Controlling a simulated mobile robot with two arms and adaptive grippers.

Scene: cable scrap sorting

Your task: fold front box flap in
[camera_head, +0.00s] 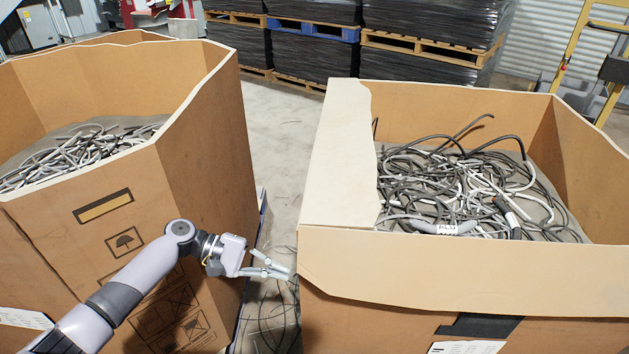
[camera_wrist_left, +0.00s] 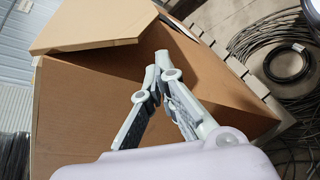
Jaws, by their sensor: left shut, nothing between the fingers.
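The right cardboard box (camera_head: 400,325) holds a heap of grey and black cables (camera_head: 455,185). Its front flap (camera_head: 450,275) hangs outward and down over the front wall. Its left flap (camera_head: 338,160) lies inward over the left edge of the opening. My left gripper (camera_head: 290,272) is shut and empty, just left of the front flap's left end, in the gap between the boxes. I cannot tell whether it touches the box. In the left wrist view the shut fingers (camera_wrist_left: 157,72) show in front of a brown cardboard wall (camera_wrist_left: 90,105). My right gripper is out of view.
Another cardboard box (camera_head: 205,140) with cable scraps stands at the left, close to my left arm. Loose cables (camera_wrist_left: 290,65) lie on the floor beside a pallet (camera_wrist_left: 235,65). Wrapped stacks on pallets (camera_head: 310,50) stand at the back.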

